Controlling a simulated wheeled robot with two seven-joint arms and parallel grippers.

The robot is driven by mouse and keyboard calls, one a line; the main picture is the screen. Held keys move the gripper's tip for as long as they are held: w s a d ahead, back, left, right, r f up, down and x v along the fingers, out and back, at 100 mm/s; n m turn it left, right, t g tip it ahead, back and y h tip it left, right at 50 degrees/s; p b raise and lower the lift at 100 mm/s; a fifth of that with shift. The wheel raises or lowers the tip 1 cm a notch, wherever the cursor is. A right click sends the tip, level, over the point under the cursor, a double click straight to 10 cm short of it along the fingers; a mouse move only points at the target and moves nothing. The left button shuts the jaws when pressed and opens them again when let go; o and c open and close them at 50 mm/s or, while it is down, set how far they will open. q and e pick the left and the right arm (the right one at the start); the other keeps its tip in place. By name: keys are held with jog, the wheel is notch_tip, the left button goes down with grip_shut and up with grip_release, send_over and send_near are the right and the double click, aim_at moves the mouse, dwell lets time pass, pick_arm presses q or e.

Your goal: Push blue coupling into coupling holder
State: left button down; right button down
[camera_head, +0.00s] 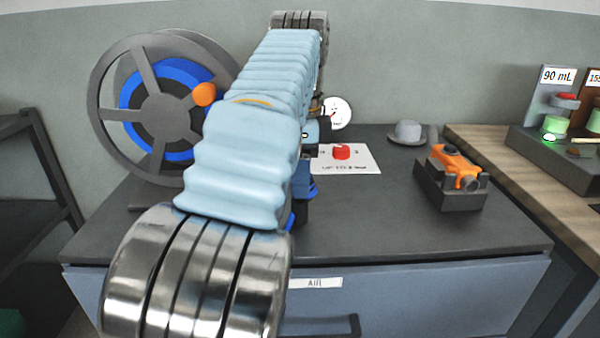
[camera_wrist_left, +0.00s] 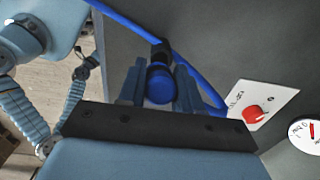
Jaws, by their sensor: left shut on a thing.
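The blue coupling (camera_wrist_left: 160,85) shows end-on in the left wrist view, between the two fingers of my left gripper (camera_wrist_left: 160,90). The fingers are shut on it. A black piece (camera_wrist_left: 160,54) sits right behind the coupling, and I cannot tell whether it is the coupling holder or how far the coupling is in it. In the head view my left arm covers the coupling, and only a dark and blue part of my left gripper (camera_head: 303,197) shows past the arm above the cabinet top. My right gripper is not in view.
A reel with blue hose (camera_head: 100,108) stands at the left. Blue hose (camera_wrist_left: 196,78) runs beside the fingers. A red knob (camera_head: 341,152) on a white plate and a round gauge (camera_head: 337,113) are close right. An orange device (camera_head: 455,160) sits further right. The front right cabinet top is clear.

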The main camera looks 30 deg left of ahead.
pick_arm(q)
jog(key=shift+s+f, duration=0.1)
jog(key=shift+f, duration=0.25)
jog(key=shift+a+g+y, duration=0.6)
jog(key=shift+g+y, duration=0.2)
jog(key=shift+y, duration=0.3)
jog(key=shift+s+a+r+g+y, duration=0.1)
jog(key=shift+r+g+y, duration=0.05)
jog(key=shift+g+y, duration=0.2)
jog(key=shift+a, duration=0.1)
jog(key=shift+w+d, duration=0.2)
jog(key=shift+d, duration=0.2)
dwell(0.6)
jog(key=shift+f+b, duration=0.35)
jog(key=shift+f, duration=0.15)
jog(key=c, duration=0.7)
grip_release()
